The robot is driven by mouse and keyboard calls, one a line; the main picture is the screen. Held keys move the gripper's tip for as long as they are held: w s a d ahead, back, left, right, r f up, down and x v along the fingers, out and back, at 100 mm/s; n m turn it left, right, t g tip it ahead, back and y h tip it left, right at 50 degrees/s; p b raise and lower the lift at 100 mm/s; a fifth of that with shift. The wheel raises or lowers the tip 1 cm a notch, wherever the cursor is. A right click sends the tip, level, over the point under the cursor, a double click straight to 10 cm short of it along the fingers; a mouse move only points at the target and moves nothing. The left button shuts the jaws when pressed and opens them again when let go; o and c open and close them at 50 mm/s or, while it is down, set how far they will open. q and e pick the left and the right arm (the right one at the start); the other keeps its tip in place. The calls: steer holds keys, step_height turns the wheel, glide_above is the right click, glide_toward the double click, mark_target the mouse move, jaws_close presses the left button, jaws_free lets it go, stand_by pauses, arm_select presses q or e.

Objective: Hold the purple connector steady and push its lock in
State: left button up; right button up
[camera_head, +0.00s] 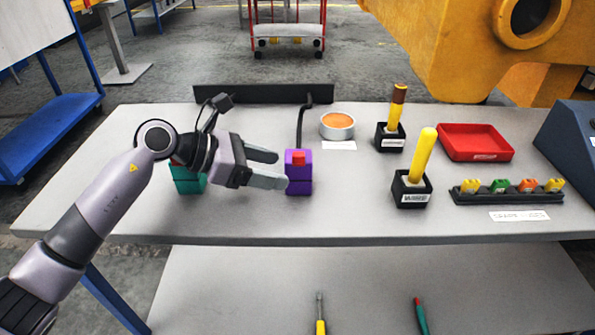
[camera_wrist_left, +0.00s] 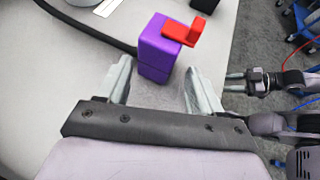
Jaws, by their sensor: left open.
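The purple connector (camera_head: 299,174) stands upright on the table, with a black cable running from it to the back. Its red lock (camera_head: 298,156) stands up above the purple top; in the left wrist view the lock (camera_wrist_left: 184,32) is a red bent piece. My left gripper (camera_head: 280,169) is open, its fingers pointing at the connector from the left. In the left wrist view the connector (camera_wrist_left: 156,52) is just ahead of and between the fingertips, not gripped. My right gripper (camera_wrist_left: 236,82) shows small at the right of that view, its fingers apart and empty.
A teal connector (camera_head: 188,182) stands partly behind my left arm. Behind are an orange-filled round tin (camera_head: 337,126) and a low dark panel (camera_head: 262,94). To the right are two black holders with yellow-handled tools (camera_head: 411,190), a red tray (camera_head: 476,142) and a black rack (camera_head: 508,196).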

mark_target(293, 173)
arm_select(q)
steer(key=b+x, duration=0.2)
steer(key=x, duration=0.2)
steer(key=shift+w+d+f, duration=0.1)
steer(key=shift+d+f, duration=0.1)
steer(key=shift+w+d+f, duration=0.1)
steer(key=shift+d, duration=0.25)
